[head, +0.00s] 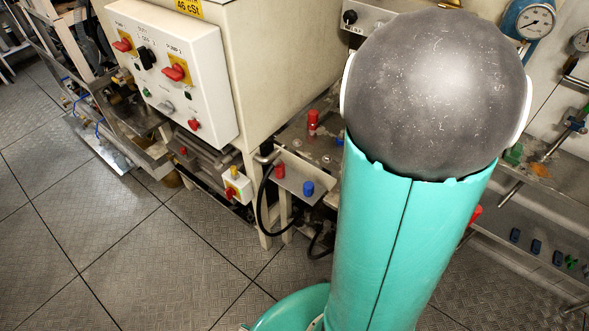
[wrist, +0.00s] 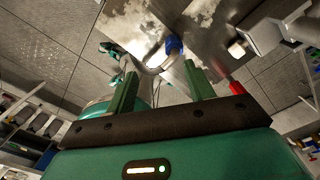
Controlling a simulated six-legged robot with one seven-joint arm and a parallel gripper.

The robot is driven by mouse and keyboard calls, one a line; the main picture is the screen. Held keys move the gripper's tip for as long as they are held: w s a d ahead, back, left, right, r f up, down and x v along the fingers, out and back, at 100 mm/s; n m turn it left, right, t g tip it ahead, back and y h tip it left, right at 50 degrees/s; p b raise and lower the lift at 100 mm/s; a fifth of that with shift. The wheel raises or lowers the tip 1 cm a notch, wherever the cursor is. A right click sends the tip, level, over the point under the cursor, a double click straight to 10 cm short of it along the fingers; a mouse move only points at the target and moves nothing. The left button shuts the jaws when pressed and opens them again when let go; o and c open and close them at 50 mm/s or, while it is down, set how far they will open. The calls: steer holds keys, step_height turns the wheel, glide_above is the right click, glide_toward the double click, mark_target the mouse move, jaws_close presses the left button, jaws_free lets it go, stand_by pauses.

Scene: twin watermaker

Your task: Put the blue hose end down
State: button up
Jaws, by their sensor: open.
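My gripper (wrist: 160,68) shows in the wrist view with its two green fingers spread apart. Nothing is clamped between them. A blue piece (wrist: 174,45), which looks like the blue hose end, shows past the fingertips and nearer the right finger. A pale curved part lies beside it. I cannot tell whether a finger touches it. In the head view a blue fitting (head: 308,188) sits on a small metal bracket (head: 298,178), with a red fitting (head: 280,170) to its left. My gripper is out of sight there. A red piece also shows right of the fingers in the wrist view (wrist: 237,88).
A black hose (head: 262,205) loops down beside the bracket. A white control box (head: 175,75) with red switches stands at the left. A red-capped part (head: 313,122) stands on the metal surface behind. The tiled floor (head: 130,265) is open at the lower left.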

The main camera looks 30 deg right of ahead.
steer(key=w+a+r+n+t+y, duration=0.1)
steer(key=w+a+r+n, duration=0.15)
steer(key=a+n, duration=0.6)
steer(key=w+a+r+n+t, duration=0.2)
steer(key=a+r+n, duration=0.2)
steer(key=a+n, duration=0.4)
steer(key=s+a+r+n+t, duration=0.1)
steer(key=a+r+n, duration=0.1)
steer(key=a+n, duration=0.2)
steer(key=s+a+r+n, duration=0.2)
steer(key=a+r+n, duration=0.1)
steer(key=n, duration=0.7)
steer(key=s+a+r+n+t+h, duration=0.1)
steer(key=a+r+n, duration=0.1)
steer(key=a+n, duration=0.4)
steer(key=shift+s+r+n+t, duration=0.2)
steer(key=shift+r+n+t, duration=0.1)
steer(key=shift+n, duration=0.75)
